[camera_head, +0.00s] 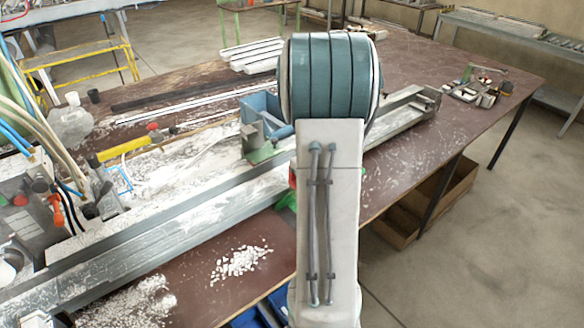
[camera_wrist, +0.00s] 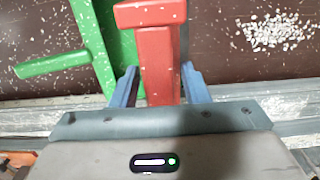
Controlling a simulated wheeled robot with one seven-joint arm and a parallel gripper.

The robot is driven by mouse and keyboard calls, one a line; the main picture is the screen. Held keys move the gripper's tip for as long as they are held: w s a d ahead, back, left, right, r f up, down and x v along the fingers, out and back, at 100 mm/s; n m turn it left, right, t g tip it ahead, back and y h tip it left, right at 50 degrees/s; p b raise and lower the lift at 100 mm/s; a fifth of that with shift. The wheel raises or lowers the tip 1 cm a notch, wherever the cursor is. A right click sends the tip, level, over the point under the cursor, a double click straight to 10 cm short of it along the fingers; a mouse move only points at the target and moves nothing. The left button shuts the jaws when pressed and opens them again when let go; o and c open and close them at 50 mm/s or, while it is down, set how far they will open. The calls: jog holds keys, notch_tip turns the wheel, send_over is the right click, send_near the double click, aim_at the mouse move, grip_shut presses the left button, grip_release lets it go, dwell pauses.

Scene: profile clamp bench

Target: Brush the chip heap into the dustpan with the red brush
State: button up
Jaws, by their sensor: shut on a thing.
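My gripper (camera_wrist: 159,84) is shut on the red brush (camera_wrist: 157,55), with one blue-grey finger on each side of it. In the head view my arm hides the gripper and nearly all of the brush; only a red sliver (camera_head: 292,178) shows. The green dustpan (camera_wrist: 92,40) lies beside the brush in the wrist view, its handle pointing left; a green edge (camera_head: 287,201) shows beside my arm. The white chip heap (camera_wrist: 272,32) is apart from the brush, to its right. In the head view the heap (camera_head: 240,263) lies on the brown bench, left of my arm.
A long metal rail (camera_head: 170,240) runs across the bench behind the heap. More white chips (camera_head: 130,303) are strewn at lower left. A blue bin (camera_head: 262,112) and a green clamp part (camera_head: 265,152) stand past the rail. Hoses and equipment crowd the left.

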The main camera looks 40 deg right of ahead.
jog(key=shift+w+f, duration=0.1)
jog(key=shift+w, duration=0.25)
jog(key=shift+w+f, duration=0.1)
jog(key=shift+f, duration=0.15)
jog(key=f+b, duration=0.1)
jog(key=f, duration=0.1)
jog(key=a+f+b, duration=0.1)
jog(key=f+b, duration=0.1)
jog(key=shift+f+b, duration=0.3)
jog(key=a+b, duration=0.1)
jog(key=a, duration=1.1)
jog(key=s+a+f+b, duration=0.1)
jog(key=a, duration=1.1)
jog(key=a+f+b, duration=0.1)
jog(key=a, duration=1.2)
jog(key=shift+s, duration=0.15)
jog(key=shift+f+b, duration=0.65)
jog(key=shift+b, duration=0.1)
jog(key=shift+r, duration=0.1)
